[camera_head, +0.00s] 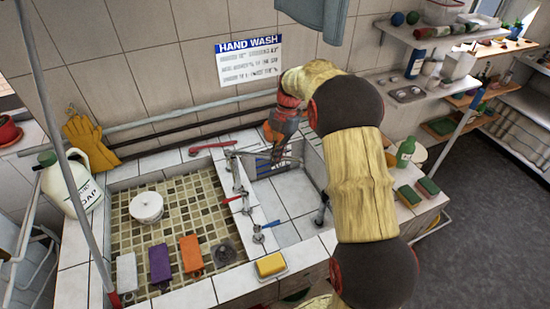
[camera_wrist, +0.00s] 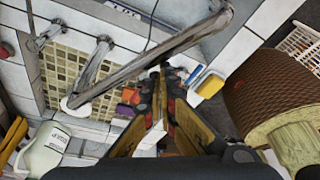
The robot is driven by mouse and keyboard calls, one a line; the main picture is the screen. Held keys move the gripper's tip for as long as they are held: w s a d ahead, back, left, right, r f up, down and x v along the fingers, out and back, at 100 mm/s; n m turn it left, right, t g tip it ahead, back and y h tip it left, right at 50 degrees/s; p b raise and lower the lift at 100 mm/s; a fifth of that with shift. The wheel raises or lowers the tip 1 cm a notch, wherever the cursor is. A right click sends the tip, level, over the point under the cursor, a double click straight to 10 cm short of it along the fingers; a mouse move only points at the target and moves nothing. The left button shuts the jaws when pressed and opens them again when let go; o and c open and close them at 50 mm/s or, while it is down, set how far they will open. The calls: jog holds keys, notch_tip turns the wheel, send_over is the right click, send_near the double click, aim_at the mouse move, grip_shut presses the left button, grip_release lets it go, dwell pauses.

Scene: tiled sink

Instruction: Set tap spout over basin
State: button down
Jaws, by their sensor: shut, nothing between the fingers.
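The grey metal tap spout (camera_head: 270,157) reaches right from the divider between the two basins, across the back of the right-hand basin (camera_head: 287,192). In the wrist view the spout (camera_wrist: 150,62) is a long bar running diagonally across the picture. My gripper (camera_head: 277,155) points down close beside the spout in the head view. In the wrist view its fingers (camera_wrist: 161,76) are shut and empty, with their tips near the spout's lower edge. I cannot tell whether they touch it. The left-hand mosaic-tiled basin (camera_head: 178,222) has no spout over it in the head view.
A white pot (camera_head: 146,207), purple block (camera_head: 160,263) and orange block (camera_head: 191,254) are in the left basin. A soap jug (camera_head: 70,185) stands left, a yellow sponge (camera_head: 270,264) in front.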

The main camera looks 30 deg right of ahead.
jog(key=v, duration=0.7)
jog(key=shift+w+d+r, duration=0.1)
jog(key=shift+r, duration=0.1)
